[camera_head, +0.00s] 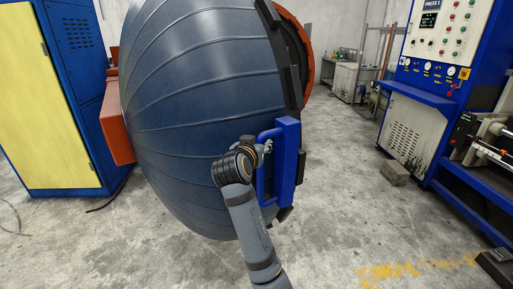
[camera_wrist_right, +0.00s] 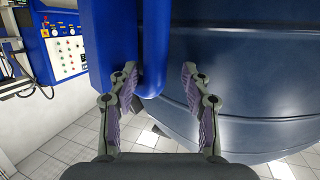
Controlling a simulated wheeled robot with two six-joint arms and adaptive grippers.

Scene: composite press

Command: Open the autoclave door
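The autoclave door (camera_head: 205,85) is a large dark blue ribbed dome that fills the middle of the head view. Its rim and part of an orange ring (camera_head: 308,55) show at its right; I cannot tell whether there is a gap between them. A bright blue block with a bar handle (camera_head: 288,165) sits at the rim's lower right. My right gripper (camera_head: 262,147) is at the handle. In the right wrist view my right gripper (camera_wrist_right: 156,85) has its fingers apart, with the blue handle bar (camera_wrist_right: 154,50) between them, closer to the left finger. My left gripper is out of view.
A yellow and blue cabinet (camera_head: 45,100) stands left, close to an orange block (camera_head: 114,120) beside the door. A blue and white press panel (camera_head: 430,95) stands right, with a small grey block (camera_head: 394,172) on the floor. The concrete floor (camera_head: 345,205) right of the handle is clear.

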